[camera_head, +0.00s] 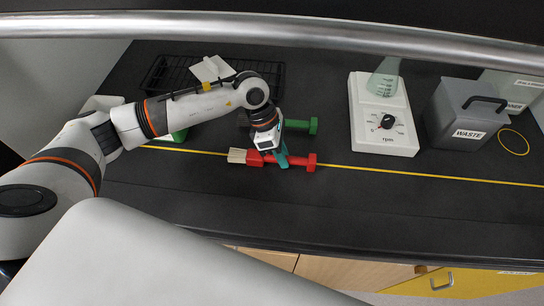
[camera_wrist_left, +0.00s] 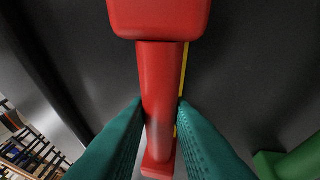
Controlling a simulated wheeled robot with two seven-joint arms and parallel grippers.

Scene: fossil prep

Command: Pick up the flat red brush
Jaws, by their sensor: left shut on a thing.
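The flat red brush (camera_head: 304,162) has a red handle with a blocky end and pale bristles at its left end. In the head view it lies across the yellow line on the dark bench, or just above it; I cannot tell which. My left gripper (camera_head: 282,160) is shut on its handle. In the left wrist view the red handle (camera_wrist_left: 160,85) runs between the teal fingers of the left gripper (camera_wrist_left: 161,112), which press on both sides. The bristles are out of the wrist view. My right gripper is not in view.
A green-handled tool (camera_head: 303,125) lies just behind the red brush. A black wire rack (camera_head: 160,75) stands at the back left. A white stirrer (camera_head: 384,145) with a flask (camera_head: 384,78) and a grey waste box (camera_head: 462,115) stand to the right. The front bench strip is clear.

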